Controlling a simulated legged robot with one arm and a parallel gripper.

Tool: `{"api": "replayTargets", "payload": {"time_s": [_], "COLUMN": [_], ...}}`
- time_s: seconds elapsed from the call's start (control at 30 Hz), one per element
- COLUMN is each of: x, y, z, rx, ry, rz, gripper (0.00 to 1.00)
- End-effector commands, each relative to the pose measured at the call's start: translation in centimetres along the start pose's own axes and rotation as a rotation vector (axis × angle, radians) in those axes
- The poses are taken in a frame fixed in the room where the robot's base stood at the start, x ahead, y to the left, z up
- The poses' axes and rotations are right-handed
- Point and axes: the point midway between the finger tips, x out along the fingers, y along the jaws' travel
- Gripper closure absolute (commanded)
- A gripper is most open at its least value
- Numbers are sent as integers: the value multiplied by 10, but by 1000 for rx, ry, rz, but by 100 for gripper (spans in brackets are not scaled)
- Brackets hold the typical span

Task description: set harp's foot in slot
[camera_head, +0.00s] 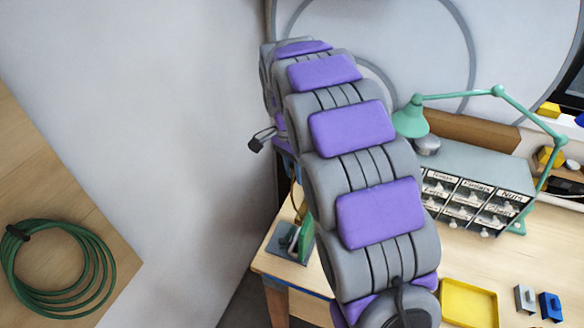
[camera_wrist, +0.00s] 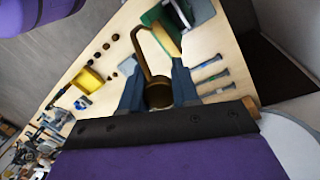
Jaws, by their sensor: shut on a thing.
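In the wrist view, the two blue-grey fingers of my gripper (camera_wrist: 156,68) are closed around a brass harp (camera_wrist: 137,50). Its bent loop reaches away from the fingers, and a dark brass round part (camera_wrist: 158,95) sits between them. Beyond the loop is a green block (camera_wrist: 160,15) beside a grey plate (camera_wrist: 199,11). I cannot tell the slot, or whether the harp's foot touches anything. In the head view, the green block (camera_head: 289,241) stands at the left bench corner, with a sliver of brass above it. My arm hides the gripper there.
The wooden bench (camera_head: 465,258) holds a yellow tray (camera_head: 468,303), grey and blue blocks (camera_head: 550,306), a labelled drawer cabinet (camera_head: 470,195) and a green lamp (camera_head: 410,120). Several slim tools (camera_wrist: 211,76) lie right of my fingers. A green cable coil (camera_head: 62,268) lies on another surface at left.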

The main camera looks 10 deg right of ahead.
Motion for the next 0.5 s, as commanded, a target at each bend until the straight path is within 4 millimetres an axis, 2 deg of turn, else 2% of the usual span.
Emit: {"api": "replayTargets", "payload": {"time_s": [0.5], "x": [27], "y": [-7], "z": [4], "rx": [0], "ry": [3], "rz": [2], "gripper": [100]}}
